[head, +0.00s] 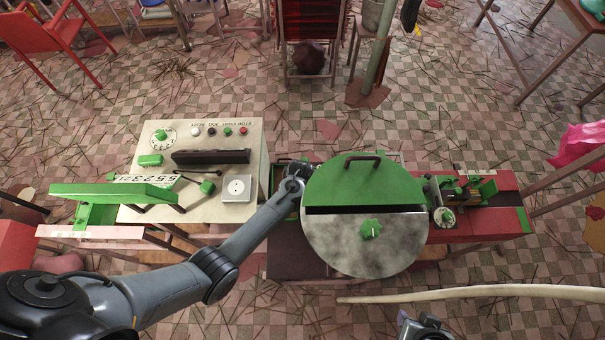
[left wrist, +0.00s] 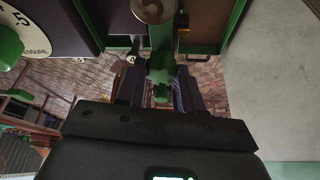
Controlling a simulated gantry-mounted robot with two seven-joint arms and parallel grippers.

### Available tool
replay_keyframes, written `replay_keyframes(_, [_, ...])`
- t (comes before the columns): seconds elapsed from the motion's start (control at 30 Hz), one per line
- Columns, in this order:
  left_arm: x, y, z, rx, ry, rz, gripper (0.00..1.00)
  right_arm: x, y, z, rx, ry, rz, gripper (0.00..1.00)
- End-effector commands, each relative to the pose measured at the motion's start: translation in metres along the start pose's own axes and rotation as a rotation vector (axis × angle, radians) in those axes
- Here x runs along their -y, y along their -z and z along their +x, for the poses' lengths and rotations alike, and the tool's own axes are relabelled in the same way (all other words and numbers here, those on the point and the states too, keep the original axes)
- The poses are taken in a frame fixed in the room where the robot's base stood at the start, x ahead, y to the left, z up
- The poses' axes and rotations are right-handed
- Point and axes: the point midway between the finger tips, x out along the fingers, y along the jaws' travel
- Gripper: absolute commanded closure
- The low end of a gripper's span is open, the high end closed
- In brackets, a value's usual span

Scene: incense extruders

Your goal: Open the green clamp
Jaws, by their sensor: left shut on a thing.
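My left gripper (left wrist: 158,95) is shut on a green clamp (left wrist: 160,66), whose green bar sits between the two dark fingers in the left wrist view. In the head view my left arm reaches from the lower left to the left side of the round machine drum (head: 365,240), and the wrist end covers the clamp and the fingertips there. How far the clamp is turned cannot be told. Part of my right arm's end (head: 425,326) shows at the bottom edge of the head view; its fingers cannot be made out.
Left of the drum stands a control panel (head: 150,195) with knobs and buttons. The drum has a green lid (head: 335,185) with a dark handle. A red bench (head: 510,200) with small green and metal parts extends right. A pale curved rod (head: 470,294) crosses the lower right.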

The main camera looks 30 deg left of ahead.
Motion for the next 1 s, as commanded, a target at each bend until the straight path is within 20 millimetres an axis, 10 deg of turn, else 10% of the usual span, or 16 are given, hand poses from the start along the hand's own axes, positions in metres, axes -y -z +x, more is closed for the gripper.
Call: replay_keyframes(1.0, [-0.0014, 0.0003, 0.0008, 0.0, 0.087, -0.212, 1.0, -0.0022, 0.001, -0.0047, 0.002, -0.007, -0.008, 0.57])
